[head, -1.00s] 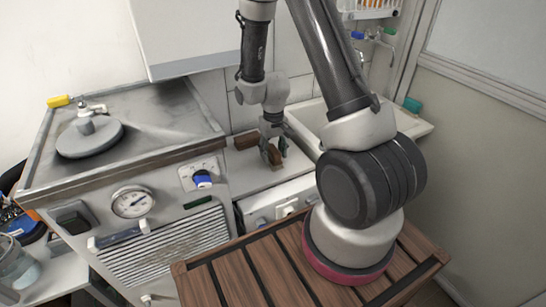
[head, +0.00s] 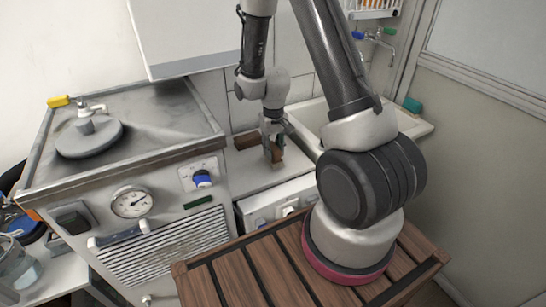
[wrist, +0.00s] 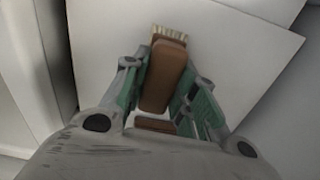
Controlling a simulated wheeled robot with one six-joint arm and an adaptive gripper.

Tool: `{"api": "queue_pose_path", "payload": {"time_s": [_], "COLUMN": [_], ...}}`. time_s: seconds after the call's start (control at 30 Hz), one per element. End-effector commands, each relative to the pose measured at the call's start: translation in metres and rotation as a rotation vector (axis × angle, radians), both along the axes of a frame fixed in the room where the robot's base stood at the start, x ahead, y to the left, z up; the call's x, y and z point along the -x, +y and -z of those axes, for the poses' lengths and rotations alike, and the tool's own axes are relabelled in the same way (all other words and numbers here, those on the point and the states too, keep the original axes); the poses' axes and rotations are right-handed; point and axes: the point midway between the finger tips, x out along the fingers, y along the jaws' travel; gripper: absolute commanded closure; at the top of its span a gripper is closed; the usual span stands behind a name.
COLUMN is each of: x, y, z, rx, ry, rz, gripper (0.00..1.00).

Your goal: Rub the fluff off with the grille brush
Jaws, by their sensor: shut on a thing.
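The grille brush (wrist: 165,72) is brown with pale bristles at its far end in the wrist view. My gripper (wrist: 158,85) is shut on it, with one finger on each side. In the head view my gripper (head: 273,150) points down over the pale counter behind the machine's right side, and the brush (head: 277,153) shows between its fingers. I cannot tell whether the brush touches the counter. The slatted grille (head: 165,255) is on the front of the steel machine at the lower left, apart from my gripper. I cannot make out the fluff on it.
A second brown block (head: 246,141) lies on the counter just left of my gripper. The machine front bears a dial gauge (head: 132,202), a blue knob (head: 202,178) and a handle (head: 120,236). A sink (head: 318,110) is to the right. A wall cabinet (head: 190,35) hangs above.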

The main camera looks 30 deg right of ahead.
Motion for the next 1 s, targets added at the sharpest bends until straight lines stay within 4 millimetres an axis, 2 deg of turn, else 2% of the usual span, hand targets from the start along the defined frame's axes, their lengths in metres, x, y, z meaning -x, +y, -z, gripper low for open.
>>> {"api": "queue_pose_path", "payload": {"time_s": [0.13,0.47,1.0], "x": [0.000,0.000,-0.001], "y": [0.000,0.000,0.000], "z": [-0.007,-0.008,-0.037], "rx": [0.000,0.000,0.000], "ry": [0.000,-0.001,-0.002], "rz": [0.000,0.000,0.000], "gripper": [1.00,1.00,1.00]}}
